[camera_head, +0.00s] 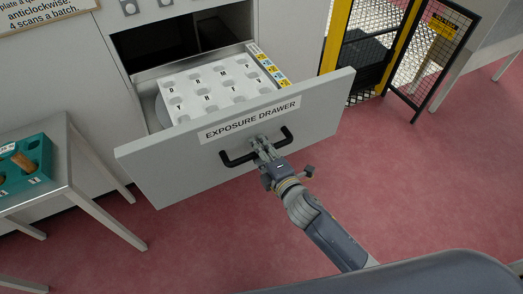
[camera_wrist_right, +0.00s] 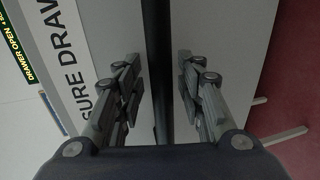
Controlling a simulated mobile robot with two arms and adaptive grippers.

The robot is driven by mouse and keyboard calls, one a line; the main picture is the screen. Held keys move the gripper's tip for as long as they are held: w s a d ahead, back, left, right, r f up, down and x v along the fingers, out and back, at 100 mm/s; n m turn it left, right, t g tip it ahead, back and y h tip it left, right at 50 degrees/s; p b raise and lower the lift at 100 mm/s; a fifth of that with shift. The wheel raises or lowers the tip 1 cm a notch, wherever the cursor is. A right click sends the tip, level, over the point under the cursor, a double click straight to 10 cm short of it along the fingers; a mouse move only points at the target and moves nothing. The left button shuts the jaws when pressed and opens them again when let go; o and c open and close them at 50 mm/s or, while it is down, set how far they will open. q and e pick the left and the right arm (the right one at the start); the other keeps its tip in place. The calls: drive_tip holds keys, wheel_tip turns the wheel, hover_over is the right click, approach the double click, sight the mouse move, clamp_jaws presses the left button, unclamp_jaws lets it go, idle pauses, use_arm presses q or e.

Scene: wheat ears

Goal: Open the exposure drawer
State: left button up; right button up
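The grey exposure drawer (camera_head: 300,118) stands pulled out of its cabinet in the head view, its label facing up toward me. A black bar handle (camera_head: 240,159) is fixed to its front. My right gripper (camera_head: 261,147) is at the middle of the handle. In the right wrist view the handle bar (camera_wrist_right: 157,60) runs between the two fingers of this gripper (camera_wrist_right: 158,85), with a narrow gap showing on each side. The fingers look open around the bar. My left gripper is in neither view.
A white panel (camera_head: 205,88) with lettered slots lies inside the drawer. A table (camera_head: 62,190) with a teal tray (camera_head: 35,180) stands at the left. A yellow and black mesh gate (camera_head: 440,60) is at the upper right. The red floor is clear right of the drawer.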

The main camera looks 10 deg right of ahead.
drive_tip(key=v, duration=1.2)
drive_tip(key=s+d+f+m+g+h, duration=0.1)
drive_tip(key=s+d+f+m+g, duration=0.15)
drive_tip(key=f, duration=0.85)
drive_tip(key=s+d+f+m+g+h+b, duration=0.1)
drive_tip(key=s+d+f+m+g, duration=0.2)
drive_tip(key=f, duration=0.8)
drive_tip(key=s+d+f+m+g+h, duration=0.1)
drive_tip(key=s+d+f+m+h, duration=0.2)
drive_tip(key=f, duration=0.8)
drive_tip(key=s+d+f+m+g, duration=0.2)
drive_tip(key=s+f+m, duration=0.3)
drive_tip(key=s+f, duration=0.4)
drive_tip(key=s+d+f+m+g+b, duration=0.1)
drive_tip(key=s+f+m+g, duration=0.4)
drive_tip(key=s, duration=1.2)
wheel_tip(320, 180, down, 4)
drive_tip(key=shift+s+d+r+m, duration=0.15)
drive_tip(key=shift+s+d+m, duration=0.2)
drive_tip(key=shift+d, duration=0.1)
drive_tip(key=shift+g, duration=0.25)
